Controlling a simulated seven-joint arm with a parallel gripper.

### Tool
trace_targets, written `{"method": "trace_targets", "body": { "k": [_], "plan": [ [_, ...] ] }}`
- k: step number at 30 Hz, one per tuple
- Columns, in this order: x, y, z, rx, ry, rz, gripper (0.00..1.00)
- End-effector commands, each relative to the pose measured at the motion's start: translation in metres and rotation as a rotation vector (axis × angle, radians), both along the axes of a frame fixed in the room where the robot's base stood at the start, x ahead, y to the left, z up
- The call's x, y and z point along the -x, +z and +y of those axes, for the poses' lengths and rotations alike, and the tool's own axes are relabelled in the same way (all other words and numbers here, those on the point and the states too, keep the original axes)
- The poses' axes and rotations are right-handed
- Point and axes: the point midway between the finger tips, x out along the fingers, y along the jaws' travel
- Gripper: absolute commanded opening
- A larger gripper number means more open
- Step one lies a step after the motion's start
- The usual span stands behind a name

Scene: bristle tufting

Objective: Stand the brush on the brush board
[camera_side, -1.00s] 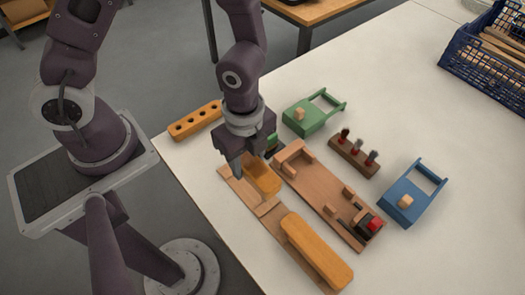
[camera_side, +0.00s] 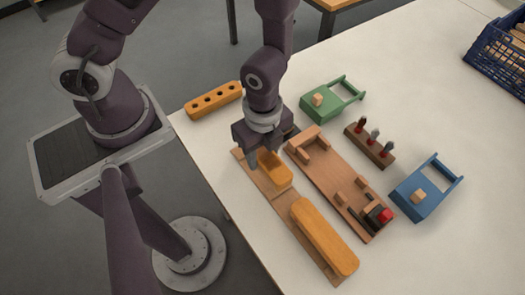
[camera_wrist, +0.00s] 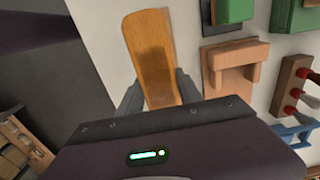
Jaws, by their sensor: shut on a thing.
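My gripper (camera_side: 268,158) is shut on an orange wooden piece, which I take to be the brush (camera_side: 275,172). The brush also shows in the wrist view (camera_wrist: 148,40) as a long smooth paddle between my two fingers (camera_wrist: 160,95). In the side view it is over the far half of a long flat wooden board, likely the brush board (camera_side: 245,162). I cannot tell whether it touches the board, and its underside is hidden. A longer rounded orange block (camera_side: 325,237) lies on the near half of that board.
A wider wooden fixture (camera_side: 325,178) with raised blocks and a red-black part (camera_side: 380,215) lies close to the right. Green (camera_side: 320,102) and blue (camera_side: 422,195) holders, a small rack (camera_side: 370,145) and a holed orange block (camera_side: 213,99) stand around.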

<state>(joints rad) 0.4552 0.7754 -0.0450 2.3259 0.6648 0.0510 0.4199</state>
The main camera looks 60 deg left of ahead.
Motion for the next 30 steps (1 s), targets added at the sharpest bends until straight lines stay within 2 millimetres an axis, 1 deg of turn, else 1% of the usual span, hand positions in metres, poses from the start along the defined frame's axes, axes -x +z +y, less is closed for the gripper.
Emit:
{"method": "trace_targets", "body": {
  "k": [5,18,30],
  "plan": [
    [0.000,-0.002,0.000,-0.001,0.000,0.001,0.00],
    [0.000,-0.021,0.000,-0.001,0.000,0.001,0.00],
    [0.000,-0.021,0.000,0.000,0.000,0.000,0.00]
  ]
}}
